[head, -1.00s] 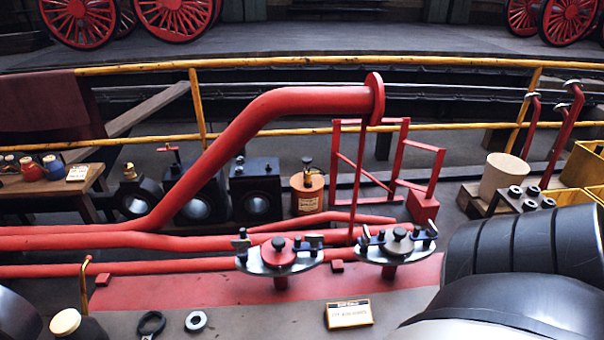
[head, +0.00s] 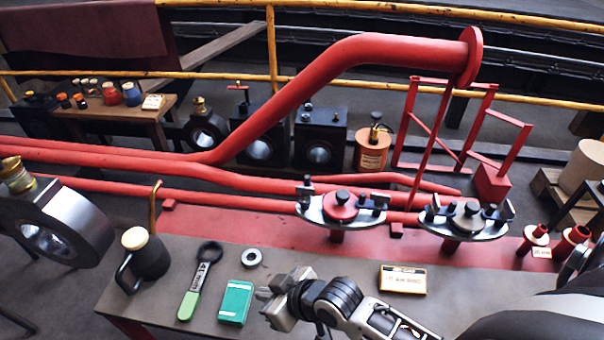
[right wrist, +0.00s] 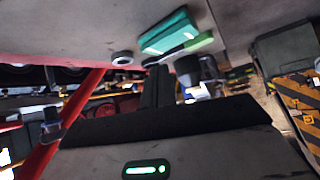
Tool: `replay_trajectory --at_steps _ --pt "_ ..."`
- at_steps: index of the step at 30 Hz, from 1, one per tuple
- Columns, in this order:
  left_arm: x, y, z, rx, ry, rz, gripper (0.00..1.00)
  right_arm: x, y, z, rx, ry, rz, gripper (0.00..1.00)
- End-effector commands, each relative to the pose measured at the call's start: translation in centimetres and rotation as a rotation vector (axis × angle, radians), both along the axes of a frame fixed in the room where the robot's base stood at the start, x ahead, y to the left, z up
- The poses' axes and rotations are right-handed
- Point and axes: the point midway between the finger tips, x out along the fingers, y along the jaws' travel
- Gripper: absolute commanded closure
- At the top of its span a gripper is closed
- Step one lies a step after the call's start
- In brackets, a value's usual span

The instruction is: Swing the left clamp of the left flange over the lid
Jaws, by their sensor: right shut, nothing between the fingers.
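The left flange (head: 322,212) is a silvery plate on a red post, with a red lid (head: 342,207) and a dark knob on top. Its left clamp (head: 304,196) stands at the plate's left edge, apart from the lid's middle. Another clamp (head: 378,199) sits at its right edge. My right gripper (head: 270,295) is low over the bench, left of and nearer than the flange, shut and empty. Its dark fingers (right wrist: 158,88) show in the right wrist view, where I cannot make out the flange. My left gripper is not in view.
On the bench (head: 330,262) are a green box (head: 235,302), a green-handled tool (head: 197,283), a ring (head: 251,257), a dark jug (head: 146,255) and a sign (head: 402,279). A thick red pipe (head: 330,75) rises behind.

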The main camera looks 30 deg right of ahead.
Motion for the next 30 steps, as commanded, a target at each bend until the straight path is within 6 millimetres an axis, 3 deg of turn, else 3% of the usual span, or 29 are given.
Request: replay_trajectory --at_steps 1,5,8,11,16,21,24,30 --pt "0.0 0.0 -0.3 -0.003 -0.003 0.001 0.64 2.4 -0.1 -0.8 -0.037 0.014 0.053 1.0" --pt "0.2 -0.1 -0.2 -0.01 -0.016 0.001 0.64 7.1 -1.3 -1.7 -0.13 0.087 0.171 1.0" --pt "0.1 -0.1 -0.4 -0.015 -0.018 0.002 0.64 10.8 -3.4 -1.3 -0.207 0.141 0.238 1.0" --pt "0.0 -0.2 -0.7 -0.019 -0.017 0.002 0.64 14.5 -6.4 0.2 -0.279 0.197 0.284 1.0" --pt "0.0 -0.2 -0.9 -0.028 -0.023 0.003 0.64 19.6 -12.5 5.3 -0.362 0.288 0.315 1.0" --pt "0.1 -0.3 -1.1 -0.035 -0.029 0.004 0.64 22.2 -17.4 11.0 -0.382 0.346 0.317 1.0" --pt "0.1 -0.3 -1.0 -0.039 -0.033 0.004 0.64 22.8 -19.1 13.3 -0.379 0.363 0.315 1.0" --pt "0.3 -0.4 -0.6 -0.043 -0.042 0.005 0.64 23.0 -20.2 14.9 -0.371 0.375 0.316 1.0"
